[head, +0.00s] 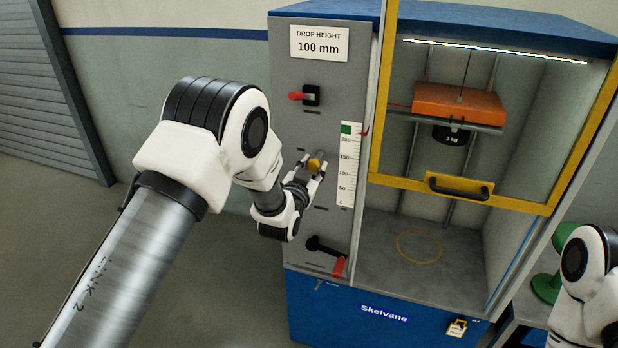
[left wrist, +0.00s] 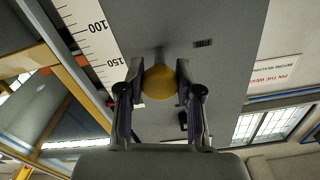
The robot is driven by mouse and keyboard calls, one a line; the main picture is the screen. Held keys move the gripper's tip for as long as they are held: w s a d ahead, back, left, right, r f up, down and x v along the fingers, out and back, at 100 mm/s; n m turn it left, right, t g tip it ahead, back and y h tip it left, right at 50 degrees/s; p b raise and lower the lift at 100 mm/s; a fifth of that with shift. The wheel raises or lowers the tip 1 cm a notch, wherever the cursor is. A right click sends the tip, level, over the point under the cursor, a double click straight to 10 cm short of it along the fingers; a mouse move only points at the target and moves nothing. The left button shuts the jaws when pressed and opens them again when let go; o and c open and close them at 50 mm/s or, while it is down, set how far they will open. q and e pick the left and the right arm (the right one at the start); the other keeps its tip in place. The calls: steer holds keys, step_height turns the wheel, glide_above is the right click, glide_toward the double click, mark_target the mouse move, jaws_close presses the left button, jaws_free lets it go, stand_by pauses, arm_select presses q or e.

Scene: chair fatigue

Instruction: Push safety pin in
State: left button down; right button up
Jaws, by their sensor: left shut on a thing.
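The safety pin shows as a round yellow knob (head: 314,164) on the grey side panel of the test machine. In the left wrist view the knob (left wrist: 158,84) sits between the fingers, with a short grey shaft running from it to the panel. My left gripper (head: 317,168) is shut on the knob, one finger on each side of it. How deep the pin sits is hidden. The orange weight carriage (head: 460,102) hangs high inside the machine, with a black weight (head: 451,135) under it. My right gripper is out of view.
A height scale (head: 348,165) stands just right of the knob. A red-tipped switch (head: 309,96) is above, and a black lever with a red grip (head: 328,252) is below. The yellow-framed guard (head: 460,187) covers the chamber's upper part. The floor at left is clear.

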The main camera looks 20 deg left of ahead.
arm_select(q)
steer(key=shift+w, duration=0.4)
steer(key=c, duration=0.7)
jaws_free()
steer(key=shift+s, duration=0.1)
steer(key=shift+c, duration=0.2)
steer(key=s, duration=1.2)
steer(key=shift+a, duration=0.2)
